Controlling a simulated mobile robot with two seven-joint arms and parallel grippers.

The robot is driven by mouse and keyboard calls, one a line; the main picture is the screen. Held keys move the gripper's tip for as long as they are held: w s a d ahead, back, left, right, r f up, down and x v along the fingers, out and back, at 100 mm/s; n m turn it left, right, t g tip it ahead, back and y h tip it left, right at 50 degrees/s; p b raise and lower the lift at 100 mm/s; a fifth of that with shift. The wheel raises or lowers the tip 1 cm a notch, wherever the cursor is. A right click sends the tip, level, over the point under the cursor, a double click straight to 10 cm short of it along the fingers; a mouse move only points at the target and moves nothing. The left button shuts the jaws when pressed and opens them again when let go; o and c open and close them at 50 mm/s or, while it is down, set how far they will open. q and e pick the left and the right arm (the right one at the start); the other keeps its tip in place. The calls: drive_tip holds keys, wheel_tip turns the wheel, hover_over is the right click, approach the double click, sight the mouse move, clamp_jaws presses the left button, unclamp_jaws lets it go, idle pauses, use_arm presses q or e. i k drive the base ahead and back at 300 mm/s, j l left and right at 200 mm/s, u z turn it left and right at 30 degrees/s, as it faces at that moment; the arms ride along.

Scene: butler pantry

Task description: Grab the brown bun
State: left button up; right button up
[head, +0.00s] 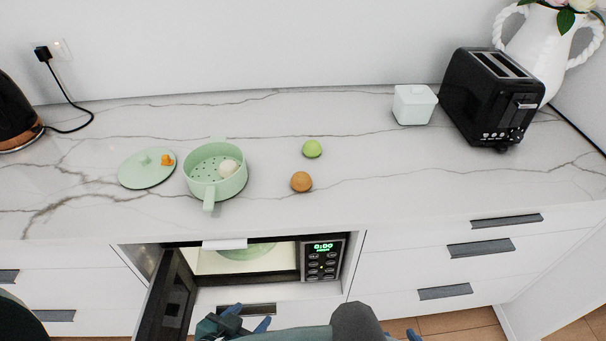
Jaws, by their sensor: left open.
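The brown bun (301,181) is a small round ball lying on the marble countertop (380,170), right of the green steamer pot. A green bun (312,149) lies just behind it, apart from it. A white bun (228,168) sits inside the pot (209,193). My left gripper (248,317) is low in front of the drawers, below the counter edge, open and well away from the brown bun. My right gripper (401,337) shows only as blue tips at the bottom edge; the rest is hidden or cut off.
A white box (414,104) and black toaster (490,98) stand back right. Counter around the brown bun is clear.

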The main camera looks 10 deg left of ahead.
sight(300, 181)
drive_tip(key=j+z, duration=0.2)
drive_tip(key=z, duration=0.2)
drive_tip(key=j+z, duration=0.25)
drive_tip(key=z, duration=0.15)
drive_tip(key=k+j+z, duration=0.1)
drive_tip(key=z, duration=0.3)
